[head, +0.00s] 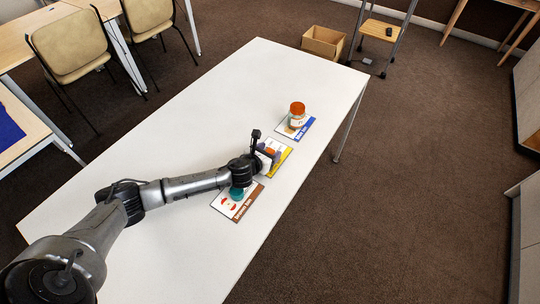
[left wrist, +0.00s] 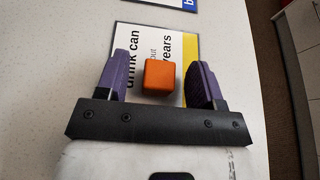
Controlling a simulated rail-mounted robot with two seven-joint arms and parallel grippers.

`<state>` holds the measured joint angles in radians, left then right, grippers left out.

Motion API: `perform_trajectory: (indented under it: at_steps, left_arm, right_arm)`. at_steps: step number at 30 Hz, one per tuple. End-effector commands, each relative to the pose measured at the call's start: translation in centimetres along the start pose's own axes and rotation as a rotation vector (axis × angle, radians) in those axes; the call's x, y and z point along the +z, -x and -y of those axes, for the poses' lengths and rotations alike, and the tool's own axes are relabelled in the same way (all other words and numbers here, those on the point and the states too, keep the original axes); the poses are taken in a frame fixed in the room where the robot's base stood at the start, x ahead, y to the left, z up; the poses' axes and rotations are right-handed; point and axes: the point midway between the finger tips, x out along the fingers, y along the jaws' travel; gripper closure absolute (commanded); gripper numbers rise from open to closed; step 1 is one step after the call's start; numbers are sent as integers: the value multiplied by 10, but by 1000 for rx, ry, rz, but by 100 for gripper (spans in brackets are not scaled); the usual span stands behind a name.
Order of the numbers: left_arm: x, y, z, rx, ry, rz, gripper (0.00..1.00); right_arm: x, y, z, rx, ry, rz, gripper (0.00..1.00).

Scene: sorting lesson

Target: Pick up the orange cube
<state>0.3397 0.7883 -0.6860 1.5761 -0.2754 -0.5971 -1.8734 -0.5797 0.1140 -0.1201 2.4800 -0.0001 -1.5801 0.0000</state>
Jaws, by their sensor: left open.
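The orange cube (left wrist: 160,75) lies on a card (left wrist: 165,38) with a yellow edge and printed words, "drink can" among them. In the head view only a small bit of the orange cube (head: 270,151) shows beside my gripper. My left gripper (left wrist: 164,80) is open, with its two purple fingers on either side of the cube and a gap on each side. In the head view my left gripper (head: 268,156) hangs over the yellow-edged card (head: 279,162). My right gripper is in neither view.
An orange-lidded jar (head: 297,115) stands on a blue-edged card (head: 305,130) farther along the white table (head: 150,160). A teal object (head: 236,193) is on a brown-edged card (head: 238,207) nearer me, partly under my arm. The table's right edge is close to the cards.

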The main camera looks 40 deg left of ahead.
Motion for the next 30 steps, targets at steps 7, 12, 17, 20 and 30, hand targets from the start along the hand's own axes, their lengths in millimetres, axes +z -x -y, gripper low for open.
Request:
perform_trajectory:
  at_steps: [7,12,17,20,30]
  left_arm:
    - [0,-5,1,-2,0,0,38]
    - [0,-5,0,-1,0,-1,46]
    - [0,-4,0,-1,0,-1,61]
    - [0,-4,0,-1,0,-1,71]
    - [0,-4,0,-1,0,-1,91]
  right_arm:
    - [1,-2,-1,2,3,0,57]
    - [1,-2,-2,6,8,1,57]
    - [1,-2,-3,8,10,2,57]
    - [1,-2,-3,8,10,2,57]
    - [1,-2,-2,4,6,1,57]
